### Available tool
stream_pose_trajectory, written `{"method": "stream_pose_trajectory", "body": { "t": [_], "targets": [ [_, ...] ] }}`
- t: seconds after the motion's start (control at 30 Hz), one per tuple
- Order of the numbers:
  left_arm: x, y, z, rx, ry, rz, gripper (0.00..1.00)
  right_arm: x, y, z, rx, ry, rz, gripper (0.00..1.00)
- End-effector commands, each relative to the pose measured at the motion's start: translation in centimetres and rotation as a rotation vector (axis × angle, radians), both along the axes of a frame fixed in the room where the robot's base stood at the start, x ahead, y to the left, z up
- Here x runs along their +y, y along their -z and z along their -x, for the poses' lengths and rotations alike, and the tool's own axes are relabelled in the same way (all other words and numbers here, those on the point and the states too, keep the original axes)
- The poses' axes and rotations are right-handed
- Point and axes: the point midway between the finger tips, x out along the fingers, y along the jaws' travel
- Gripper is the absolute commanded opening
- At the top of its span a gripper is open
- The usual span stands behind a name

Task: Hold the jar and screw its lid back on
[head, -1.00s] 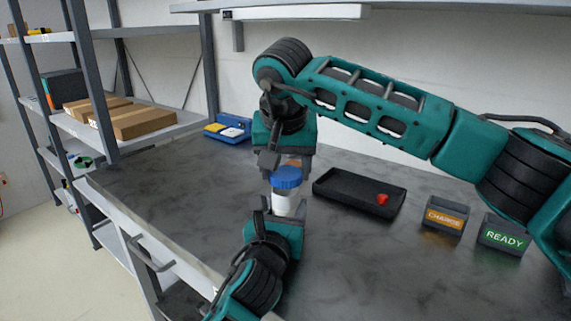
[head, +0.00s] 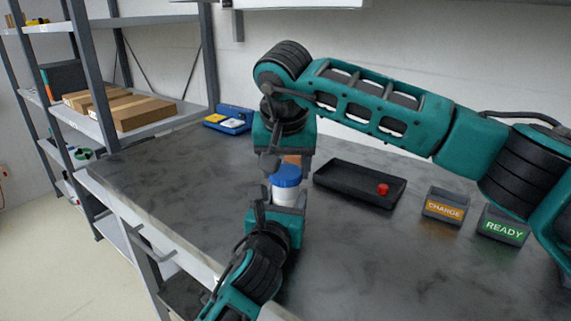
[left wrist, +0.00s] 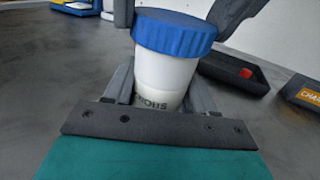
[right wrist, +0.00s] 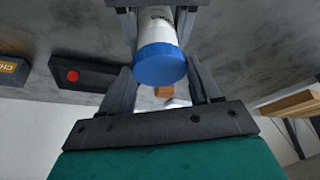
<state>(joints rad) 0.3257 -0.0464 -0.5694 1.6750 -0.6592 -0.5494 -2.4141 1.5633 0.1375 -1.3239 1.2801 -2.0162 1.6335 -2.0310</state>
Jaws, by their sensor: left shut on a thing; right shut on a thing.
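A white jar (left wrist: 163,75) with dark lettering stands upright in my left gripper (head: 288,207), which is shut on its lower body. The jar also shows in the right wrist view (right wrist: 156,24). A ribbed blue lid (head: 285,176) sits over the jar's mouth; it also shows in the left wrist view (left wrist: 175,32) and the right wrist view (right wrist: 160,64). Whether its thread is engaged cannot be seen. My right gripper (right wrist: 163,85) comes down from above, its fingers on both sides of the lid, shut on it.
A black tray (head: 345,196) with a red piece (head: 383,189) lies to the right. CHARGE (head: 444,207) and READY (head: 503,227) holders stand beyond it. A small orange-brown block (right wrist: 163,91) is behind the jar. A blue tray (head: 229,119) is at the back left, near shelves with cardboard boxes (head: 145,113).

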Motion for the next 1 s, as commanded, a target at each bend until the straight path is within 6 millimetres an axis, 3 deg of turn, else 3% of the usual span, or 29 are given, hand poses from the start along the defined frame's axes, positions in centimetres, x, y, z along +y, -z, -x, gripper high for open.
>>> {"method": "stream_pose_trajectory", "body": {
  "t": [0.7, 0.87, 1.0],
  "targets": [
    [0.0, 0.1, 0.0, 0.001, 0.000, 0.000, 0.00, 0.0, 1.1, 0.0, 0.001, 0.026, 0.001, 0.35],
    [0.0, 0.1, 0.0, 0.001, 0.000, 0.000, 0.00, 0.3, 1.1, -0.1, 0.002, 0.237, 0.002, 0.35],
    [0.0, 0.1, 0.0, 0.001, 0.000, 0.000, 0.00, 0.6, 1.1, -0.2, 0.001, 0.557, 0.003, 0.35]
  ]
}}
